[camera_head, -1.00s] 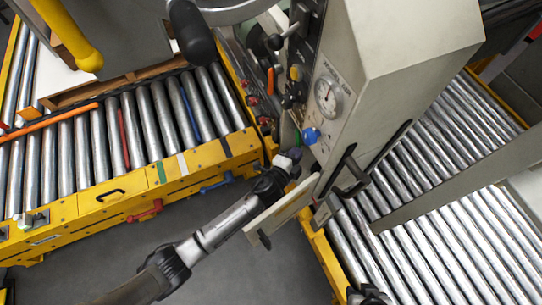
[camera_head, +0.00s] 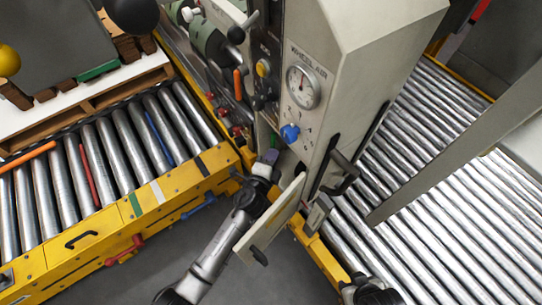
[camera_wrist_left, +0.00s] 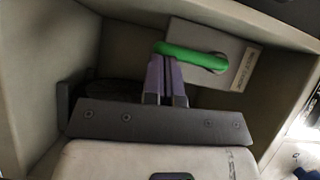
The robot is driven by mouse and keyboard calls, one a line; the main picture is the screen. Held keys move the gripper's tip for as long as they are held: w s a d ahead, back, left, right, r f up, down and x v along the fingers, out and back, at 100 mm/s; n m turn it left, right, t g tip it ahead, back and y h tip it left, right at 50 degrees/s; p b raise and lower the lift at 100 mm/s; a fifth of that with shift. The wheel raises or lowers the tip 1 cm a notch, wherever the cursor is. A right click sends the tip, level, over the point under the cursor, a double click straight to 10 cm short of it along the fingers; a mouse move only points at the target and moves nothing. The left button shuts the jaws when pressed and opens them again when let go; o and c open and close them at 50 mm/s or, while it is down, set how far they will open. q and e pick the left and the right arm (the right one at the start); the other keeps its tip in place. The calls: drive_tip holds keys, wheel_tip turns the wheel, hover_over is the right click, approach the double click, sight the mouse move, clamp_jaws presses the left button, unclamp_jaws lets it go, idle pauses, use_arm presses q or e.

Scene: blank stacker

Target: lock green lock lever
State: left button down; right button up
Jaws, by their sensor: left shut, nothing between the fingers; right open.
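The green lock lever (camera_wrist_left: 190,56) lies nearly level in the left wrist view, in front of a pale labelled plate inside a beige recess. Its rounded right end sits on the plate. My left gripper (camera_wrist_left: 164,72) is shut and empty, with its fingertips at the lever's left end; I cannot tell whether they touch it. My right gripper (camera_head: 368,291) is at the bottom edge, partly cut off, apart from the lever.
The open panel door (camera_head: 270,220) stands close to my left forearm. The beige machine housing (camera_head: 345,90) has a gauge (camera_head: 303,87), a blue knob (camera_head: 290,132) and a black handle (camera_head: 342,174). Roller conveyors lie on both sides. Red and blue levers line the yellow frame (camera_head: 140,220).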

idle(0.3)
use_arm(q)
drive_tip(key=p+v, duration=0.3)
drive_tip(key=v, duration=0.4)
drive_tip(key=shift+s, duration=0.25)
drive_tip(key=shift+a, duration=0.1)
drive_tip(key=shift+r, duration=0.1)
idle(0.4)
